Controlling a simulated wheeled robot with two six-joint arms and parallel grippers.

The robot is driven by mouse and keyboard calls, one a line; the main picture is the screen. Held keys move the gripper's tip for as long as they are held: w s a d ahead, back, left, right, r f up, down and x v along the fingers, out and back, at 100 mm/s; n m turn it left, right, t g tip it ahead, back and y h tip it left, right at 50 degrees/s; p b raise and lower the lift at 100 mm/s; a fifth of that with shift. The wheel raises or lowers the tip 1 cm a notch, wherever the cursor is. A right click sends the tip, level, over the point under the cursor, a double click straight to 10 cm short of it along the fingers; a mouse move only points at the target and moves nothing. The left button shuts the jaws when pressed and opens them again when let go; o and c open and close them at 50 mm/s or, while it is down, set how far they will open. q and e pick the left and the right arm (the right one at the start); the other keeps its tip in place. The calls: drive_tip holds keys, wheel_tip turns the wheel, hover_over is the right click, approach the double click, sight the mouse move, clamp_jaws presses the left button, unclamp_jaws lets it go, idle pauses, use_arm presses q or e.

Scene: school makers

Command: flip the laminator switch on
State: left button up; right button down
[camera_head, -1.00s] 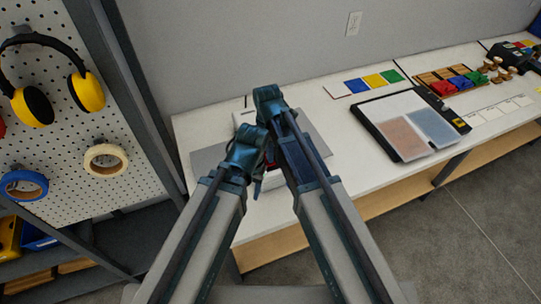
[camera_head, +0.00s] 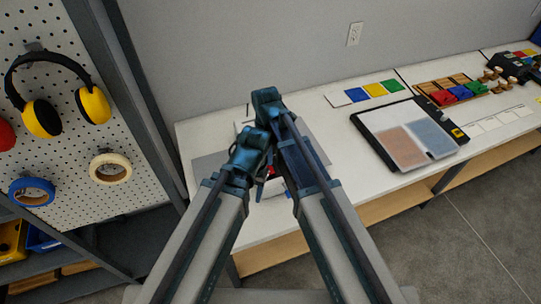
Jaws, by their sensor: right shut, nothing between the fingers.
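A white device, perhaps the laminator (camera_head: 274,206), lies at the left end of the white table, mostly hidden under my arms. A small red part (camera_head: 271,171) shows in the gap between my wrists; I cannot tell whether it is the switch. My right gripper (camera_head: 260,187) is shut and empty, pointing down over this device and partly covered by my wrists. Whether it touches anything is hidden. My left arm's wrist (camera_head: 250,148) is beside the right arm, and its fingers are hidden.
A black-framed board with brown and blue panels (camera_head: 402,142) lies at the table's middle. Coloured cards (camera_head: 364,93) lie behind it, and blocks (camera_head: 461,93) stand farther right. A pegboard (camera_head: 83,165) with ear defenders (camera_head: 42,118) and tape rolls (camera_head: 110,168) stands left.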

use_arm(q)
wheel_tip(320, 180, up, 11)
drive_tip(key=p, duration=1)
drive_tip(key=shift+d, duration=0.2)
use_arm(e)
wheel_tip(320, 180, up, 11)
drive_tip(key=s, duration=0.1)
drive_tip(key=shift+s+d, duration=0.15)
drive_tip(key=shift+d, duration=0.1)
